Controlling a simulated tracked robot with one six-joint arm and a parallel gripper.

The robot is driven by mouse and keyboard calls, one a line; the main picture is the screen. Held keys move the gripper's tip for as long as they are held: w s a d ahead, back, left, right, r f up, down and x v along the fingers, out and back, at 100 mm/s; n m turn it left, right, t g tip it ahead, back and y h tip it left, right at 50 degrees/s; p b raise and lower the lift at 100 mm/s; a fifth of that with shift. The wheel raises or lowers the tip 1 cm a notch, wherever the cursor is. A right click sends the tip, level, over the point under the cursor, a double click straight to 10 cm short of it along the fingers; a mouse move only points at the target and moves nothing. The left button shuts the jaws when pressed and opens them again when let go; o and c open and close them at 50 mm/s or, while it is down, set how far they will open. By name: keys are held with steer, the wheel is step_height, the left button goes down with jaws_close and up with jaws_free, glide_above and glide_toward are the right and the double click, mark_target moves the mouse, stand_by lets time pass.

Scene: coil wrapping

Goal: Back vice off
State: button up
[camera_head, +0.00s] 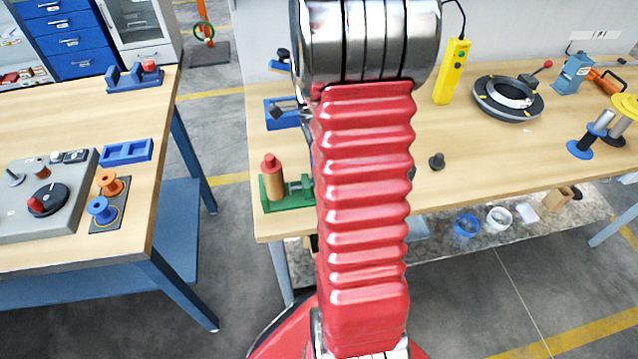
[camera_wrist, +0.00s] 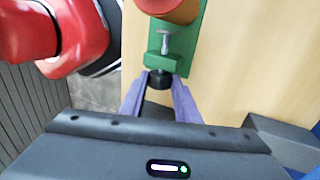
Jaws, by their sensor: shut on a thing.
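The green vice (camera_head: 291,203) stands at the front left corner of the right-hand bench, with a copper-coloured cylinder with a red top (camera_head: 272,179) upright in it. In the wrist view the vice (camera_wrist: 190,50) shows from above, with its metal screw (camera_wrist: 165,42) and a dark knob (camera_wrist: 160,76) at the screw's near end. My gripper (camera_wrist: 159,83) has its two purple fingers on either side of this knob and is shut on it. In the head view my red arm hides my gripper and the vice's right end.
A blue fixture (camera_head: 281,114) stands behind the vice on the bench. A small dark knob-like part (camera_head: 437,161) lies to the right of my arm. A black ring fixture (camera_head: 508,99) and a yellow pendant (camera_head: 453,72) are farther back. The bench's front middle is mostly clear.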

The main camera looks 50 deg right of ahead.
steer(key=shift+s+a+r+t+h, duration=0.1)
steer(key=shift+s+a+t+h, duration=0.1)
steer(key=shift+t+h, duration=0.35)
steer(key=shift+s+a+t+h, duration=0.15)
steer(key=shift+t+h, duration=0.2)
steer(key=shift+t, duration=0.4)
steer(key=shift+d, duration=0.1)
steer(key=shift+s+a+t+h, duration=0.2)
steer(key=shift+t+h, duration=0.4)
steer(key=shift+t, duration=0.25)
steer(key=shift+s+a+t+h, duration=0.1)
steer(key=shift+s+t+h, duration=0.05)
steer(key=shift+t+h, duration=0.6)
steer(key=o, duration=0.6)
steer(key=shift+d, duration=0.1)
steer(key=shift+w+y, duration=0.1)
steer(key=shift+y, duration=0.25)
